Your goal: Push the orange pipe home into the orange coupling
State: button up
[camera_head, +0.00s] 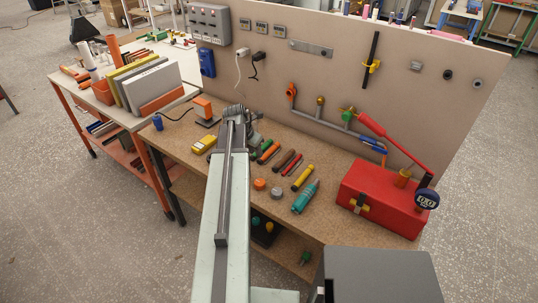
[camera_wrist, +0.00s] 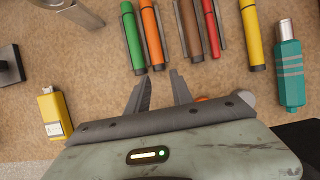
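An orange pipe (camera_head: 267,154) lies on the workbench between a green and a brown pipe; it also shows in the wrist view (camera_wrist: 152,35). An orange fitting (camera_head: 291,91) on the upright panel, at the left end of the grey pipework, looks like the orange coupling. My gripper (camera_head: 239,108) is above the bench, left of the pipes. In the wrist view my gripper (camera_wrist: 160,82) has its fingers apart with nothing between them, just below the near ends of the green and orange pipes. I cannot see any contact with a pipe.
Brown, red and yellow pipes (camera_head: 303,178) lie to the right, beside a teal bottle-shaped tool (camera_head: 306,197). A red box (camera_head: 382,198) stands at the bench's right end. A yellow block (camera_head: 203,144) lies left. An orange round cap (camera_head: 260,184) sits near the front edge.

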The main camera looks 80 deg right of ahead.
aim_at(260, 160)
jog(key=b+x, duration=0.6)
jog(key=x, duration=0.2)
jog(key=shift+w+b, duration=0.15)
jog(key=shift+b, duration=0.2)
jog(key=shift+r, duration=0.25)
grip_shut()
